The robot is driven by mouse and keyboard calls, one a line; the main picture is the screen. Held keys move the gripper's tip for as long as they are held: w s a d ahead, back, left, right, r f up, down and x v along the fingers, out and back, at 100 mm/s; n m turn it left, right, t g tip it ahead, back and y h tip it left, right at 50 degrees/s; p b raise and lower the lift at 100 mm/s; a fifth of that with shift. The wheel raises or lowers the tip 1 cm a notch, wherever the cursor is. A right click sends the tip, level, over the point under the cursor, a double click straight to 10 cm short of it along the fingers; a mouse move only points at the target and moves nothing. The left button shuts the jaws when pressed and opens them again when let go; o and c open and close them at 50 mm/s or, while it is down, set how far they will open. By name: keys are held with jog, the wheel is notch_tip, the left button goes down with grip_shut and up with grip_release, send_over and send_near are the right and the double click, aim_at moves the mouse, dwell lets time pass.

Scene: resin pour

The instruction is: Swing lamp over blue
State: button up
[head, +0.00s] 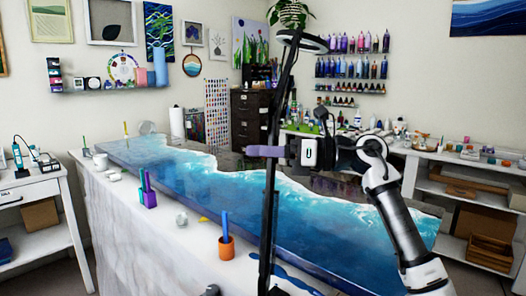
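The lamp (301,41) has a dark disc-shaped head at the top of a tall black pole (268,215), which stands close in front of the table. Its head shows high in the picture, toward the back wall. The blue resin (215,190) spreads along the long table with a white foamy edge. My gripper (262,151) has purple fingers that reach left across the lamp's pole at about mid height. I cannot tell whether the fingers are closed around the pole or only beside it. My arm comes in from the right, over the table.
An orange cup (226,246) with a blue stick and a purple-and-teal holder (148,196) stand on the table's near edge. White shelves (450,190) stand at the right, and a white side table (30,190) at the left.

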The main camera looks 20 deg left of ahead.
grip_shut()
jog(key=a+n+g, duration=0.1)
jog(key=s+n+g+h+p, duration=0.1)
jog(key=g, duration=0.1)
jog(key=a+n+g+h+p, duration=0.1)
jog(key=shift+s+a, duration=0.35)
jog(key=o, duration=0.7)
grip_release()
jog(key=shift+s+d, duration=0.1)
jog(key=shift+o, duration=0.2)
jog(key=b+v, duration=0.1)
jog(key=v, duration=1.3)
